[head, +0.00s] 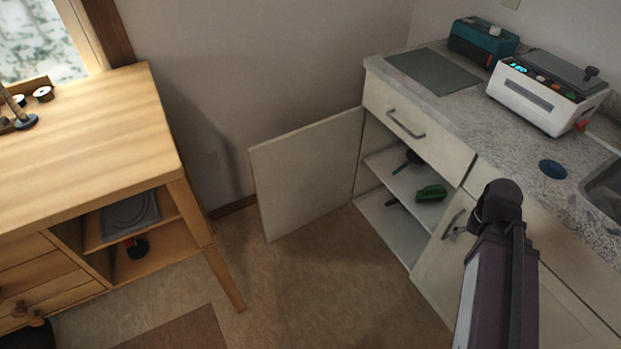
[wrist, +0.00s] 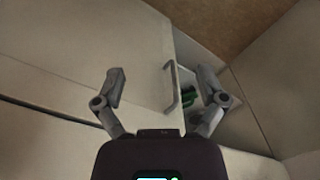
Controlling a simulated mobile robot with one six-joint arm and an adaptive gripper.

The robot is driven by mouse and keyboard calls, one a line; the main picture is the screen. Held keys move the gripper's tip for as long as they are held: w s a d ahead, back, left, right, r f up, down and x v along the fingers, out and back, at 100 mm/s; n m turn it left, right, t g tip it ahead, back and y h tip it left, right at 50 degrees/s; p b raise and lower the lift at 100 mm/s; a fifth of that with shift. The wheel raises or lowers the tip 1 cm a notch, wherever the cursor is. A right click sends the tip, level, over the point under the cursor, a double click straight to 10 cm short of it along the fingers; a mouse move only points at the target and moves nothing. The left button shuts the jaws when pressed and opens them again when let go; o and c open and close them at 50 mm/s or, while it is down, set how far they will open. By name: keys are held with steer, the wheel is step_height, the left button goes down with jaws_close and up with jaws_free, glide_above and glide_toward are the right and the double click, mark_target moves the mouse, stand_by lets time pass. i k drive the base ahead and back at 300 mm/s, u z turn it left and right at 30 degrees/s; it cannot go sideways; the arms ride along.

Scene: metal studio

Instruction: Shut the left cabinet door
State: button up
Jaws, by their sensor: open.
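The left cabinet door (head: 305,170) stands wide open in the head view, swung out to the left of the lower cabinet. It seems to be the pale panel (wrist: 285,80) at the right of the wrist view. The cabinet's shelf (head: 400,175) is exposed. My gripper (wrist: 165,90) is open and empty, its two fingers apart. In the wrist view it is over the closed right cabinet door (wrist: 110,50), with that door's handle (wrist: 173,88) between the fingers in the picture; contact cannot be told. In the head view my arm hides the fingers.
A green item (head: 431,193) and dark tools lie on the cabinet shelves. A closed drawer (head: 415,125) is above. The counter carries a white device (head: 545,95) and a teal one (head: 480,42). A wooden workbench (head: 90,140) stands left. Bare floor (head: 330,270) lies in front of the open door.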

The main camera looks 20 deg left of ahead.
mark_target(301, 176)
steer(key=z, duration=0.05)
steer(key=k, duration=0.65)
steer(key=z, duration=0.1)
steer(key=i, duration=0.65)
steer(key=u, duration=0.45)
steer(key=i, duration=0.7)
steer(key=u, duration=0.45)
